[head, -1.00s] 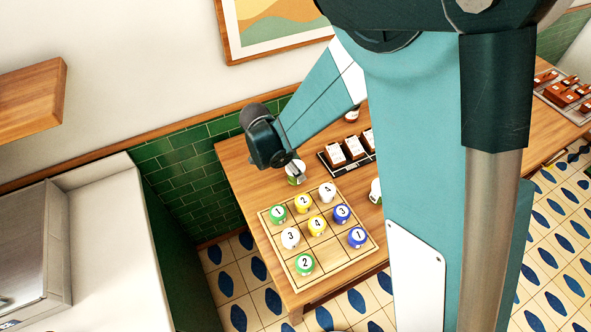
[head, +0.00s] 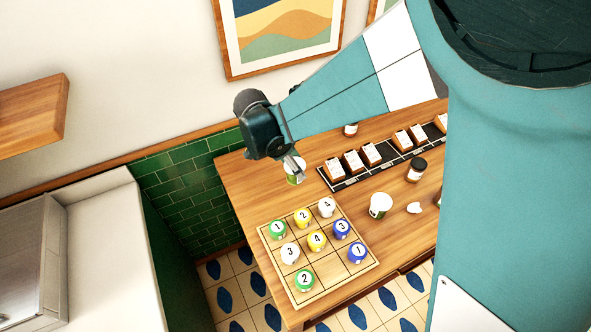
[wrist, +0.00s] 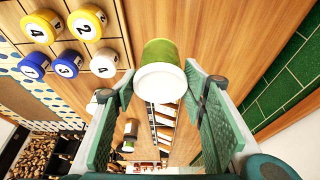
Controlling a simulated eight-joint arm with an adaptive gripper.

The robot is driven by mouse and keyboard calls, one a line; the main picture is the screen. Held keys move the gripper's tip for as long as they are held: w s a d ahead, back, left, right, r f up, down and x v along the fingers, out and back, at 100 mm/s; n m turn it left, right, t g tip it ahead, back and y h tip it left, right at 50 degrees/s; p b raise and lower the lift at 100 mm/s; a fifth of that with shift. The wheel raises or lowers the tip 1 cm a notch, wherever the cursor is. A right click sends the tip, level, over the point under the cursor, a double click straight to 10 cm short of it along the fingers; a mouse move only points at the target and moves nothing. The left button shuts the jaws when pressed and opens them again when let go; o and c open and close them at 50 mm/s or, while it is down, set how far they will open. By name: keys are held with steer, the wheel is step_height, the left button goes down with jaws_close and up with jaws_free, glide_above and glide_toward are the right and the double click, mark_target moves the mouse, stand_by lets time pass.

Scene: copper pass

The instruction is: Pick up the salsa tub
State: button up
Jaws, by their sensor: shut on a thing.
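A tub with a white lid and a green side (head: 294,176) is at the back left of the wooden table, beyond the game board. Its label is unreadable, so I cannot confirm it is the salsa tub. In the wrist view the green tub (wrist: 163,78) sits between the far ends of my two fingers. My gripper (head: 297,166) is shut on it in the head view, coming from above and behind. The gripper hides part of the lid. I cannot tell whether the tub's base touches the table.
A black rack (head: 337,178) of labelled brown packs stands to the right. Another white tub (head: 380,206), a dark-lidded jar (head: 416,170) and a small white piece (head: 414,208) stand on the table (head: 240,185).

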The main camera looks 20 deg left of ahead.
steer(key=shift+r, duration=0.35)
stand_by(0.5)
steer(key=w+a+n+y, duration=0.1)
steer(key=w+a+n, duration=0.3)
steer(key=a, duration=0.6)
steer(key=w+a+n+t+y, duration=0.1)
steer(key=w+a+n, duration=0.3)
steer(key=a, duration=0.6)
steer(key=shift+w+r+n+t+y+b, duration=0.15)
steer(key=shift+w+n+t+y+b, duration=0.15)
steer(key=shift+n+y+b, duration=0.25)
steer(key=shift+d, duration=0.1)
step_height(320, 180, down, 6)
steer(key=shift+f, duration=0.25)
steer(key=shift+f, duration=1.75)
steer(key=shift+f, duration=0.15)
